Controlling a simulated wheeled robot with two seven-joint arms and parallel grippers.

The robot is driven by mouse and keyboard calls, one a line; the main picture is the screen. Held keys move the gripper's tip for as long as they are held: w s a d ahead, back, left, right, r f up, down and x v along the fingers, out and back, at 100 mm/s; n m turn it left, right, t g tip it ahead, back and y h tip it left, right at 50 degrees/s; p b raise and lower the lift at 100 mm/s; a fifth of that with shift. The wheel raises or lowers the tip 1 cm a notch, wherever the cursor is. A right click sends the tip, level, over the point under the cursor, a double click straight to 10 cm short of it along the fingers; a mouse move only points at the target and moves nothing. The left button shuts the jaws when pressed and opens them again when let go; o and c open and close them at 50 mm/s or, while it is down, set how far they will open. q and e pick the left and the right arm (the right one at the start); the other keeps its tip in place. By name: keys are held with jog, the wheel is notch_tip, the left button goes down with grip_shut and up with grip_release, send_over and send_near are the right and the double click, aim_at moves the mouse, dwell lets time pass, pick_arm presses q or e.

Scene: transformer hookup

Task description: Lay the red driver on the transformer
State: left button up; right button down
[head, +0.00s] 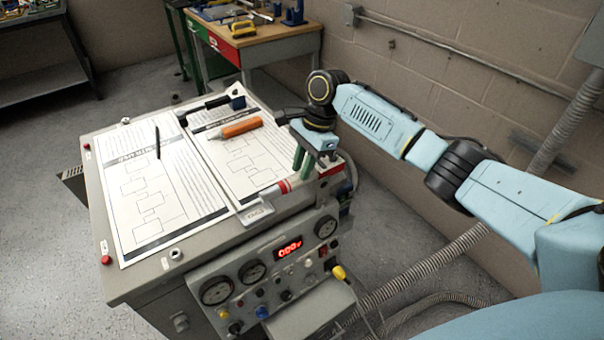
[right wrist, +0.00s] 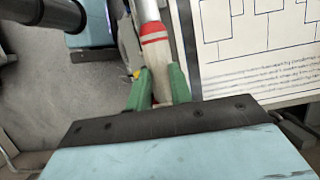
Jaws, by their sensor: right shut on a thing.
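The transformer (head: 107,220) is a grey cabinet with a flat top and a front panel of dials. My right gripper (head: 302,172), with green fingers, is over the right front edge of its top. It is shut on the red driver (head: 284,187), which lies across between the fingers. In the right wrist view the driver (right wrist: 154,36) shows a red band with a pale stripe, a pale grip and a metal shaft pointing up the picture. The fingers hide part of the grip. I cannot tell whether the driver touches the top. My left gripper is not in view.
Printed sheets (head: 146,205) cover much of the top. A metal plate (head: 256,213) is at the front edge. A workbench (head: 260,42) stands behind.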

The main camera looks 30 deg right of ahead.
aim_at(316, 169)
notch_tip(316, 169, down, 3)
jog(key=shift+r, duration=0.1)
jog(key=c, duration=1.2)
grip_release()
jog(key=shift+c, duration=0.2)
jog(key=p+v, duration=0.1)
jog(key=v, duration=1.1)
